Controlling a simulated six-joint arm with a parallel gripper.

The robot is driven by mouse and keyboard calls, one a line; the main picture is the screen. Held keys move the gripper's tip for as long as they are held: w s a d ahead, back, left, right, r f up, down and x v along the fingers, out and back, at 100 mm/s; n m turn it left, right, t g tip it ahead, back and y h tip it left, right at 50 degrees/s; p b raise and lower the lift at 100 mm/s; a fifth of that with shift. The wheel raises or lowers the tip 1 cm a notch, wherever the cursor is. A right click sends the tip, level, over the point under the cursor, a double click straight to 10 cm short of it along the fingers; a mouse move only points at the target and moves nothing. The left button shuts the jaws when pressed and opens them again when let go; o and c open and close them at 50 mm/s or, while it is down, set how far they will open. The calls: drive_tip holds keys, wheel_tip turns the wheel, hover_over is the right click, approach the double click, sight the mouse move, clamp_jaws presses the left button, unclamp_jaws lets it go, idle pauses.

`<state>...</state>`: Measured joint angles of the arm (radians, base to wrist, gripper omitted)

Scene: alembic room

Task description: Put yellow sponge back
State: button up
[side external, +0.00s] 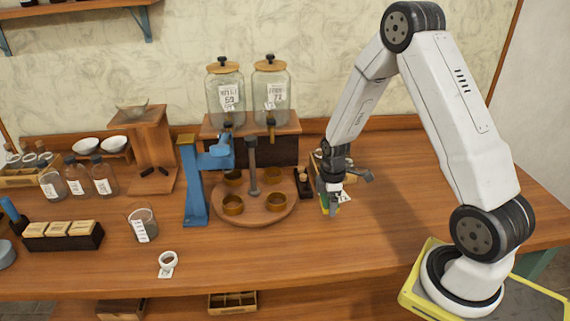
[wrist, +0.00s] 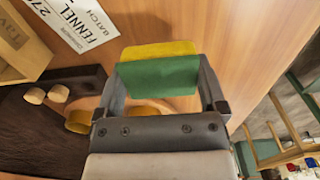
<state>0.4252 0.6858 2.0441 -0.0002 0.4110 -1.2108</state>
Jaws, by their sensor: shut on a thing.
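The sponge, yellow on one face and green on the other, shows in the wrist view (wrist: 158,76) between the two fingers of my gripper (wrist: 160,88). The green side faces the camera and the yellow strip shows beyond it. My gripper is shut on it. In the side external view my gripper (side external: 333,198) points down over the table, right of the round wooden tray. Only a small yellow and green part of the sponge (side external: 325,206) shows there, beside the fingers. I cannot tell how high it is above the table.
A white label reading FENNEL (wrist: 78,20) lies near a light wooden box (wrist: 18,45). A dark holder with cork-topped pieces (side external: 303,183) stands left of my gripper. The round tray (side external: 253,213) carries several small cups. The table to the right (side external: 400,200) is mostly clear.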

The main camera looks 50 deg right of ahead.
sight(326, 216)
drive_tip(key=shift+w+f, duration=0.1)
drive_tip(key=shift+w+d+f, duration=0.15)
drive_tip(key=shift+w+f, duration=0.1)
drive_tip(key=shift+f, duration=1.55)
drive_tip(key=shift+f, duration=0.15)
drive_tip(key=o, duration=0.9)
drive_tip(key=shift+r, duration=6.15)
